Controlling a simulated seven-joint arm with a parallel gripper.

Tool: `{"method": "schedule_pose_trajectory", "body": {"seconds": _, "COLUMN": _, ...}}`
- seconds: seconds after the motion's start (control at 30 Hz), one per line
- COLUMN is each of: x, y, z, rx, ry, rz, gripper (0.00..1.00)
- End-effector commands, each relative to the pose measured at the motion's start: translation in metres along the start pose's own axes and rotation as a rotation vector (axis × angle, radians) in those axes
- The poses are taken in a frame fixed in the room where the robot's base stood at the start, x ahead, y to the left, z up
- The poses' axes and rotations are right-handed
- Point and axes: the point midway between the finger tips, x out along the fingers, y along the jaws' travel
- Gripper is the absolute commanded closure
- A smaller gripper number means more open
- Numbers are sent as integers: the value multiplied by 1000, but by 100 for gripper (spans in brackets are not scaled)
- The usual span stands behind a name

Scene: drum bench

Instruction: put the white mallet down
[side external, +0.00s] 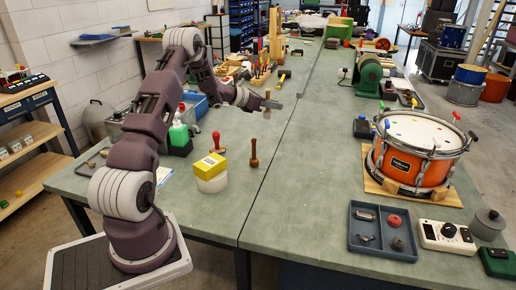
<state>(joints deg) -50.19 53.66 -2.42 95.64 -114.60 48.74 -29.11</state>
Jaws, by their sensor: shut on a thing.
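My gripper (272,104) is in the side external view, above the left bench (215,215), near its right edge. It is shut on a slim, pale tan upright thing (267,110), which I take for the white mallet. The thing is too small here to make out a white head, and the jaws hide part of it. A brown wooden tool (254,153) stands upright on the bench, below and nearer the camera than my gripper.
A white tub (211,183) with a yellow box (210,166) on it stands left of the brown tool, near a red-handled tool (216,142). A green bottle (179,133) stands further left. An orange drum (415,155) and a grey tray (352,230) are at right. The front bench is mostly clear.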

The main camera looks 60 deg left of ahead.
Motion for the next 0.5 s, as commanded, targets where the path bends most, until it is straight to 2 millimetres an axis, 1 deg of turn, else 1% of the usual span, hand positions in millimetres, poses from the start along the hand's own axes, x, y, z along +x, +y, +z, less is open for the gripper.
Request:
{"method": "schedule_pose_trajectory", "body": {"seconds": 0.1, "x": -9, "y": 25, "z": 2, "rx": -32, "ry": -1, "rz": 83, "gripper": 100}}
{"method": "schedule_pose_trajectory", "body": {"seconds": 0.23, "x": -18, "y": 47, "z": 2, "rx": -62, "ry": -1, "rz": 154, "gripper": 100}}
{"method": "schedule_pose_trajectory", "body": {"seconds": 0.3, "x": -12, "y": 46, "z": -11, "rx": -66, "ry": 2, "rz": 152, "gripper": 100}}
{"method": "schedule_pose_trajectory", "body": {"seconds": 0.5, "x": -1, "y": 46, "z": -38, "rx": -63, "ry": 0, "rz": 151, "gripper": 100}}
